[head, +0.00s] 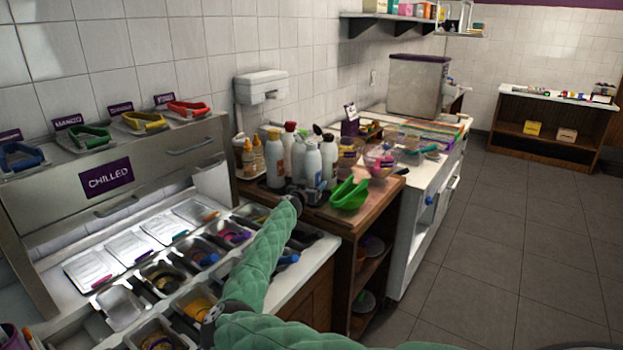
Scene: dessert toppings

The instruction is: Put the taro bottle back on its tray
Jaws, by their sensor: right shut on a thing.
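Several white bottles stand close together on a wooden-topped cart. One white bottle (313,166) is right at my right gripper (307,191), which reaches in from the front and is shut on it near its lower part. The bottle looks upright. Its label is too small to read, so I cannot tell from print that it is taro. Other white bottles (275,161) stand to its left and behind. A separate tray under the bottles cannot be made out behind my gripper and arm. My left gripper is out of view.
Green scoop-like containers (349,194) sit right of the bottles near the cart edge (386,205). Yellow sauce bottles (248,158) stand left. A chilled topping counter with metal pans (121,306) fills the lower left. The floor (500,235) at right is clear.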

